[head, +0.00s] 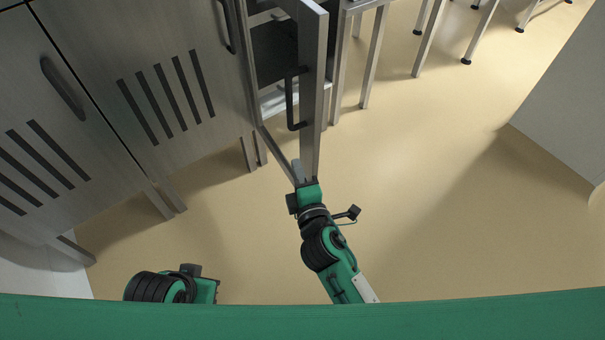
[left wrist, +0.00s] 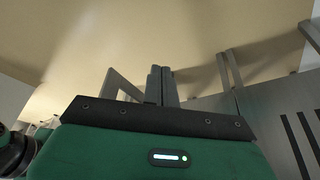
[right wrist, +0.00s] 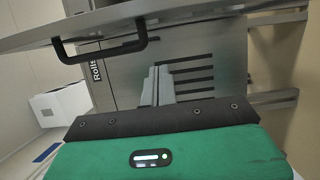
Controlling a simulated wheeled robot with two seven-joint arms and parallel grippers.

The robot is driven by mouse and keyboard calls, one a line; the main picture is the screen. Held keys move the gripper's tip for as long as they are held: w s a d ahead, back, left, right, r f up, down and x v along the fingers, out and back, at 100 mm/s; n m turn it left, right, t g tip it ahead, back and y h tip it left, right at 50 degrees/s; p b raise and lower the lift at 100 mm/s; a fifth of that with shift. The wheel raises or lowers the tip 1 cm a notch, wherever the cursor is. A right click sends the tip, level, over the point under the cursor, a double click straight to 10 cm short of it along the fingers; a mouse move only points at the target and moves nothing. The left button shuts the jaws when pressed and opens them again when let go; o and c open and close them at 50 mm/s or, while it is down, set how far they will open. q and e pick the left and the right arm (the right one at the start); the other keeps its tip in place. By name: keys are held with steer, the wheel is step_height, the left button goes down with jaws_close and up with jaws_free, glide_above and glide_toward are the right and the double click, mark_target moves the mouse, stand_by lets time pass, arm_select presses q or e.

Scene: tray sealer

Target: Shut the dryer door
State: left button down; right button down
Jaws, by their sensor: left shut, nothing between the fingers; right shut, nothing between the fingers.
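The dryer door (head: 312,95) stands open, a grey metal panel seen almost edge-on in the head view. Its dark bar handle (head: 291,100) is on the left side of it there. In the right wrist view the door (right wrist: 200,16) crosses the top, with the handle (right wrist: 100,50) above and left of my fingers. My right gripper (right wrist: 157,84) is shut and empty, near the door's lower end; contact cannot be told. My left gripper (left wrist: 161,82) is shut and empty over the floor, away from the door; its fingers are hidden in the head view.
Grey cabinets with slotted fronts (head: 165,95) and dark handles stand on legs at the left. Metal table legs (head: 372,60) stand right of the door. A grey block (head: 565,110) is at the right edge. The middle floor (head: 430,190) is clear.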

mark_target(306, 143)
steer(key=shift+w+d, duration=0.3)
steer(key=shift+w, duration=1.1)
steer(key=shift+w+d, duration=0.35)
steer(key=shift+w, duration=1.1)
steer(key=shift+w+d, duration=0.3)
steer(key=shift+w, duration=1.1)
